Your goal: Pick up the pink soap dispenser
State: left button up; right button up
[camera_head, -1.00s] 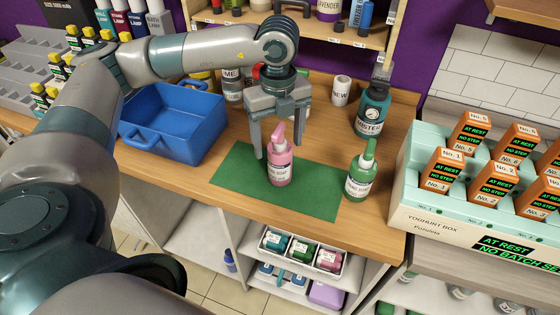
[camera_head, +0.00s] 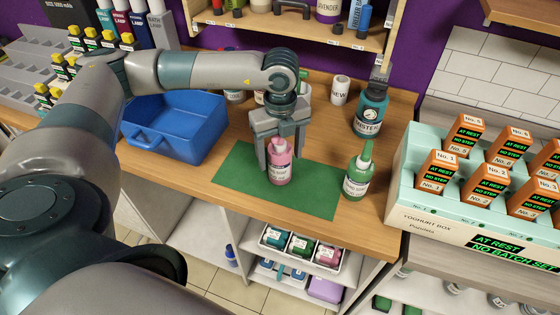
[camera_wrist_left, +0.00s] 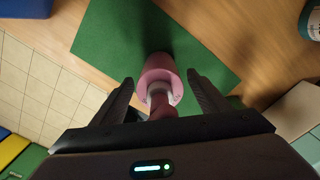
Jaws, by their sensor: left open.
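The pink soap dispenser (camera_head: 280,168) stands upright on the green mat (camera_head: 318,196) in the head view. My left gripper (camera_head: 279,158) is open and lowered just behind it, its fingers reaching down around its upper part. In the left wrist view the pink soap dispenser (camera_wrist_left: 159,82) lies between the two fingertips of the left gripper (camera_wrist_left: 163,84), with a visible gap on each side. The dispenser's pump head is partly hidden close to the gripper body in that view. My right gripper is not in view.
A green soap dispenser (camera_head: 357,175) stands at the mat's right edge. A blue bin (camera_head: 172,138) is to the left, and a dark teal bottle (camera_head: 371,106) stands behind. A mint box of orange cartons (camera_head: 420,208) is at the right. The counter's front edge is close.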

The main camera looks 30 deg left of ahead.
aim_at(281, 143)
pick_arm(q)
jog(key=shift+c, duration=0.4)
jog(key=c, duration=1.1)
jog(key=shift+o, duration=0.2)
jog(key=shift+r, duration=0.15)
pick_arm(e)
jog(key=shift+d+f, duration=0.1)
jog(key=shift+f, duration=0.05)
pick_arm(q)
jog(key=shift+r+b, duration=0.55)
jog(key=shift+r, duration=0.1)
notch_tip(281, 143, up, 2)
jog(key=shift+r+b, duration=0.25)
jog(key=shift+b, duration=0.45)
jog(key=s+d+r+b, duration=0.3)
jog(key=s+d+r, duration=0.3)
jog(key=d, duration=0.4)
jog(key=shift+r, duration=0.5)
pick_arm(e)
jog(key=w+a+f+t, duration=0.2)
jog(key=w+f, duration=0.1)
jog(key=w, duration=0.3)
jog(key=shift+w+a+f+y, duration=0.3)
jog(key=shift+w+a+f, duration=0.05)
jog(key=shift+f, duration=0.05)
